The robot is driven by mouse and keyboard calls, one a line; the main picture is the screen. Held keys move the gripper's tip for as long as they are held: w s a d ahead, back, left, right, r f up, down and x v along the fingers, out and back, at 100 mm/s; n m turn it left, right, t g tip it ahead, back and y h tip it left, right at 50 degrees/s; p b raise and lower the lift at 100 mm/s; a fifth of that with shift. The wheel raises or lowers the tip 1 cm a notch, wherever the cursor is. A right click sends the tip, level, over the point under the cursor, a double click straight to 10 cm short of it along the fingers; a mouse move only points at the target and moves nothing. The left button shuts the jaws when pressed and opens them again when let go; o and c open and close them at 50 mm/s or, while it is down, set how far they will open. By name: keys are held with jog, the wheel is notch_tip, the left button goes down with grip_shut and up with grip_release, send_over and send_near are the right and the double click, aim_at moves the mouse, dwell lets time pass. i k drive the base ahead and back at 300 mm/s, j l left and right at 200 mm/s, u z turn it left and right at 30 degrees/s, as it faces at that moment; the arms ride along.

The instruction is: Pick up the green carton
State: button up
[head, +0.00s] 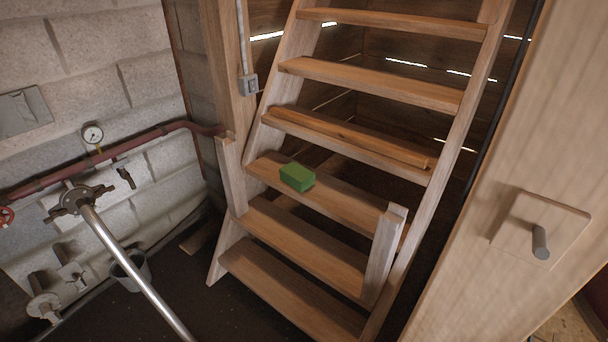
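The green carton (297,177) is a small box lying on a step (345,202) of a wooden open-tread stair, the third step from the bottom. It sits on the left half of that step, turned at a slight angle, with nothing on top of it. My gripper is not in view.
A wooden bar (350,136) lies along the step above the carton. Short wooden posts (383,256) and (232,176) stand at the stair's sides. A silver pole (137,273) slants across the lower left near a red pipe (100,157), gauge (92,133) and bucket (130,272). A wooden panel (500,190) with a peg fills the right.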

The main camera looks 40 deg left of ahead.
aim_at(298, 177)
jog(key=u, duration=0.5)
jog(key=i+j+u, duration=0.15)
jog(key=j+u, duration=0.15)
jog(key=i+j+u, duration=0.15)
jog(key=j+u, duration=0.15)
jog(key=i+j+u, duration=0.3)
jog(key=i+j, duration=0.2)
jog(key=i, duration=0.15)
jog(key=i+j+u, duration=0.1)
jog(key=i+j+z, duration=0.1)
jog(key=i+z, duration=0.4)
jog(key=i+j+z, duration=0.8)
jog(key=i+z, duration=0.15)
